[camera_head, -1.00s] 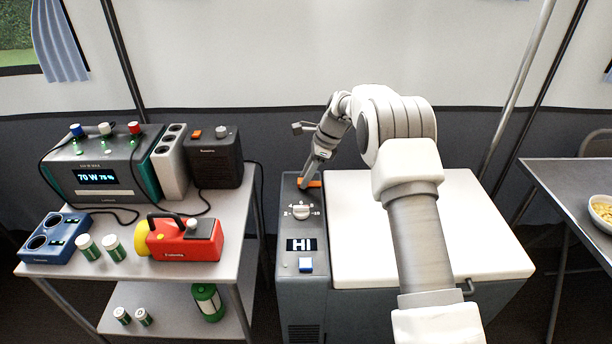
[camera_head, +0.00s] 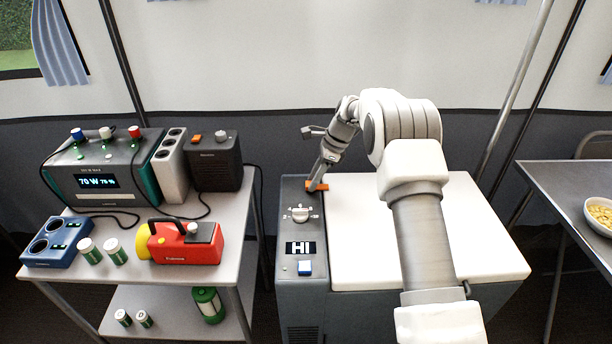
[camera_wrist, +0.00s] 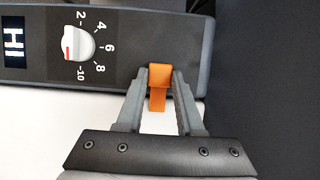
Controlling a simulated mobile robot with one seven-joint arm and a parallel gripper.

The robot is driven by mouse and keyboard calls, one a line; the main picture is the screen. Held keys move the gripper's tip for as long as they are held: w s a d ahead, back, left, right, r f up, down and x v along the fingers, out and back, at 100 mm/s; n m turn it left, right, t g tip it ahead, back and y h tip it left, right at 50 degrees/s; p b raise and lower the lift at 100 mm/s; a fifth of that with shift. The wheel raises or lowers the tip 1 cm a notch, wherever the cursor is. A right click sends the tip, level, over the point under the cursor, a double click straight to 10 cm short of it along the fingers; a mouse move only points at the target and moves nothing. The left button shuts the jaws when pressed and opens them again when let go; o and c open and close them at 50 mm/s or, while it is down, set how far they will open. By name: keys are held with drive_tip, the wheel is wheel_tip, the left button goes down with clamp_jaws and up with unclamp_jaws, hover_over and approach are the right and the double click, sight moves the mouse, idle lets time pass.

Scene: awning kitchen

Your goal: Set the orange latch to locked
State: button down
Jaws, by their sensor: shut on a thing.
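The orange latch (camera_wrist: 159,92) sits at the edge of the cooler's grey control panel, and part of it reaches over the white lid in the wrist view. In the head view the latch (camera_head: 317,186) lies at the far end of the panel, across the seam with the lid. My gripper (camera_wrist: 160,80) has one finger on each side of the latch and is shut on it.
The white lid (camera_head: 350,250) is closed. A cart (camera_head: 235,245) with a power station (camera_head: 100,170) stands left; a table (camera_head: 560,180) stands right.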

drive_tip(key=shift+d, duration=0.55)
drive_tip(key=c, duration=0.5)
unclamp_jaws()
drive_tip(key=shift+r, duration=0.1)
drive_tip(key=p+v, duration=0.4)
drive_tip(key=v, duration=1.3)
drive_tip(key=shift+r+p, duration=0.2)
drive_tip(key=shift+p, duration=0.1)
